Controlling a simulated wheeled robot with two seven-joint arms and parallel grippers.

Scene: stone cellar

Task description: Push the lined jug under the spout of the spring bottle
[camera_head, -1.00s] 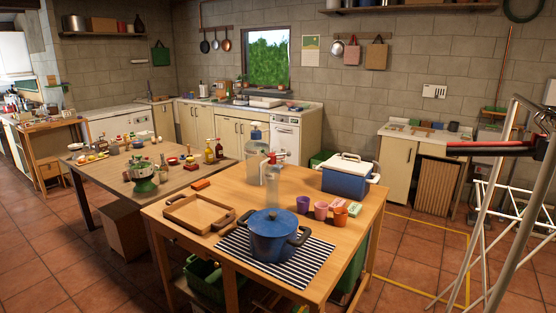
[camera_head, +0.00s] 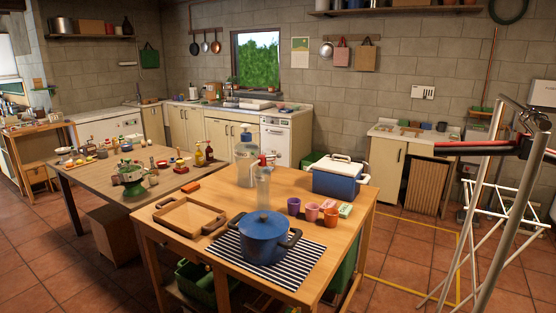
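The spring bottle (camera_head: 245,146) is a large clear bottle with a pale blue-grey top. It stands upright near the back left edge of the near wooden table, with a small red part at its right side that may be the spout. A tall, clear, narrow vessel (camera_head: 263,189), probably the lined jug, stands upright just in front of it and overlaps it in the view. Any lines on it are too small to see. I cannot tell whether it is directly under the spout. Neither of my grippers is in view.
A blue pot (camera_head: 264,241) on a striped mat (camera_head: 296,270) stands in front of the jug. A wooden tray (camera_head: 191,213) lies to the left. Several cups (camera_head: 311,213) and a blue-white cooler (camera_head: 339,178) are to the right. A metal rack (camera_head: 490,190) stands at far right.

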